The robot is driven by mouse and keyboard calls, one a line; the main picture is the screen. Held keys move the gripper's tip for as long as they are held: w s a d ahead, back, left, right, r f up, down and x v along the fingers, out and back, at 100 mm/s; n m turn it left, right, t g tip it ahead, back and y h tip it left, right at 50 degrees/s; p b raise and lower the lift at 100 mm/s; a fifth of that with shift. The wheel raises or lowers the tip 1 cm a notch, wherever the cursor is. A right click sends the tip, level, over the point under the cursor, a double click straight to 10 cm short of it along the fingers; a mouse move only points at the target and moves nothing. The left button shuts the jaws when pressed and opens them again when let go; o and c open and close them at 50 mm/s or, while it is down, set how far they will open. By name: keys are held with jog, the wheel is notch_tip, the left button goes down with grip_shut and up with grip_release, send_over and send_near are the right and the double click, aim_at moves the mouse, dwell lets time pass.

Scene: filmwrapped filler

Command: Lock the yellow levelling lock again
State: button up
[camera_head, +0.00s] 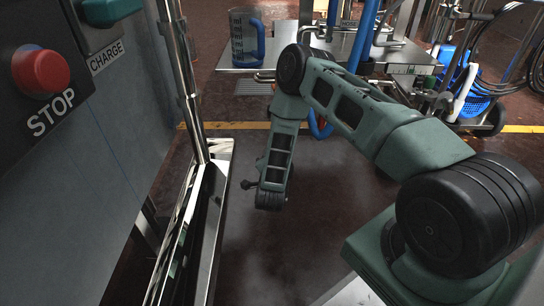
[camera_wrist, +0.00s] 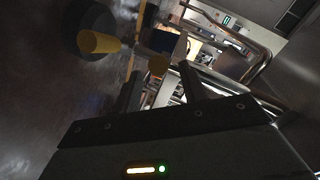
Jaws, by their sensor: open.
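In the wrist view a yellow, rounded piece (camera_wrist: 98,42) sticks out from a dark round part at the upper left; it looks like the levelling lock. My gripper (camera_wrist: 160,70) is open, with two dark fingers apart and nothing visibly held. The first yellow piece lies left of the fingers, apart from them. In the head view my arm hangs down beside the machine's steel frame; the lock is not visible there.
A grey machine panel with a red stop button (camera_head: 41,71) and a steel frame (camera_head: 190,220) stands on the left. Behind my arm is a steel table (camera_head: 232,64) with a blue-handled jug (camera_head: 245,42). A blue basket (camera_head: 465,95) is at the right. Dark floor between is clear.

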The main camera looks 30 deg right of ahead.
jog(key=b+x, duration=0.2)
jog(key=x, duration=0.4)
jog(key=shift+f+b, duration=0.15)
jog(key=shift+b, duration=0.2)
jog(key=shift+w+d, duration=0.3)
jog(key=shift+w, duration=0.2)
